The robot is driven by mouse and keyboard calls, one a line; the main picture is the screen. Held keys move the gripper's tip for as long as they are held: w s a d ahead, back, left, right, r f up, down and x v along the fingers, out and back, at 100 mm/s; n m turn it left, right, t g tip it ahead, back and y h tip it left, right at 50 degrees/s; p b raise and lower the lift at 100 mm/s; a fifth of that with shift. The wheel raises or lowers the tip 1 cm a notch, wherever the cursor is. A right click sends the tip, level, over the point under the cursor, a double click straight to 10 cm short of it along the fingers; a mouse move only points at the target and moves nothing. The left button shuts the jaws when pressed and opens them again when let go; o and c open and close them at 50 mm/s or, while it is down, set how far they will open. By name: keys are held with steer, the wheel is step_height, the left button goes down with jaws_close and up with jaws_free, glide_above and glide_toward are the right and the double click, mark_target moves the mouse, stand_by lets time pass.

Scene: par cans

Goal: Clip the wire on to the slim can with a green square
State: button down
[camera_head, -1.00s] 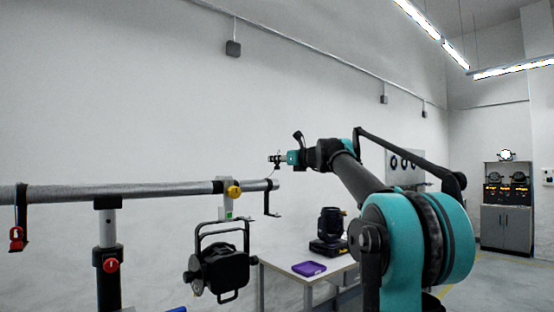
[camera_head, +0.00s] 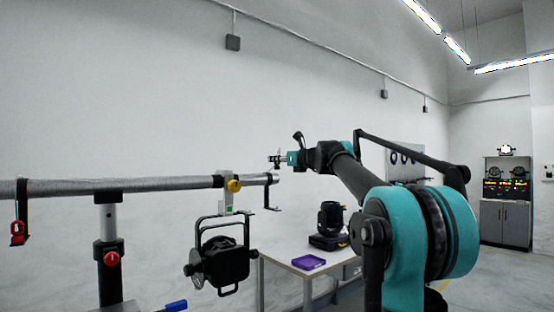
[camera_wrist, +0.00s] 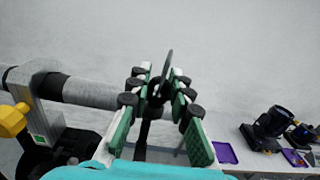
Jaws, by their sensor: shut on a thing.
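The slim can (camera_head: 222,262) is a black lamp hanging by its yoke from a clamp (camera_head: 226,200) on the pipe. The clamp bears a green square (camera_head: 229,209) and a yellow knob (camera_head: 233,186); the square also shows in the wrist view (camera_wrist: 42,140). My gripper (camera_head: 277,159) is just above the pipe's right end, up and right of the can. In the wrist view, the green-padded fingers of my gripper (camera_wrist: 155,95) are shut on a thin dark piece (camera_wrist: 167,68), seemingly the wire's end. The rest of the wire cannot be made out.
The grey pipe (camera_head: 150,184) runs across the left on a stand (camera_head: 108,240) with a red knob. A black bracket (camera_head: 266,205) hangs at its right end. A red clip (camera_head: 17,232) hangs far left. A white table (camera_head: 290,256) holds a moving-head lamp (camera_head: 329,225) and purple tray (camera_head: 309,262).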

steer(key=shift+f, duration=6.1)
steer(key=shift+s+a+f, duration=0.1)
steer(key=shift+s+a, duration=1)
steer(key=shift+a, duration=0.55)
steer(key=shift+s+a+f, duration=0.1)
steer(key=shift+s+a, duration=1.05)
steer(key=shift+a, duration=0.55)
steer(key=shift+s+a+f, duration=0.1)
steer(key=shift+s+a, duration=1)
steer(key=shift+a, duration=0.55)
